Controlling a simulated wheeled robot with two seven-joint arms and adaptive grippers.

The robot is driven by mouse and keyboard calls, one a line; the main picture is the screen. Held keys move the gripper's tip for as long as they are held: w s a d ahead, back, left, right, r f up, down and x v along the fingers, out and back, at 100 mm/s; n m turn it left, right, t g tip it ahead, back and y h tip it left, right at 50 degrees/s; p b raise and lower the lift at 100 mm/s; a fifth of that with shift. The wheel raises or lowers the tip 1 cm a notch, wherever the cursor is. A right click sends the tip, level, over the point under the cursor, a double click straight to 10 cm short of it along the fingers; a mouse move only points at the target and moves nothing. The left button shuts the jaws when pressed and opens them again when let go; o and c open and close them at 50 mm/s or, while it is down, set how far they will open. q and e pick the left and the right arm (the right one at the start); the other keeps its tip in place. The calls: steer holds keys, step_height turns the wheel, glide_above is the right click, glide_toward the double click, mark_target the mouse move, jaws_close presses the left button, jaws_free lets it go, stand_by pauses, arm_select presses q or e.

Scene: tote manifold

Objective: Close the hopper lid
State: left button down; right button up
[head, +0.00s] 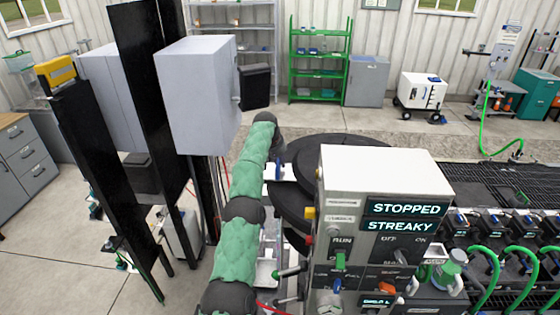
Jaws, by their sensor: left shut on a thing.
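The hopper lid (333,146) appears as a wide black disc behind the control panel. A second dark round part (296,207), perhaps the hopper's body, shows below it. The panel hides the right side of both. My left arm, green with dark joints, rises from the bottom centre to the lid's left side. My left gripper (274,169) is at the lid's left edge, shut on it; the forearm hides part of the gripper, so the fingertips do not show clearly. My right gripper is not in view.
The white control panel (372,168) stands close to the right of my left arm, with signs reading STOPPED and STREAKY. Tall black posts with grey boxes (197,95) stand at left. A black rack with green hoses (490,270) fills the right. Open floor lies behind.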

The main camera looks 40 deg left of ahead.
arm_select(q)
steer(key=c, duration=1)
jaws_free()
steer(key=shift+f, duration=0.25)
steer(key=shift+c, duration=0.2)
steer(key=shift+w, duration=0.1)
steer(key=shift+r, duration=0.1)
steer(key=v, duration=1.1)
steer(key=shift+r, duration=0.35)
steer(key=shift+a+f, duration=0.1)
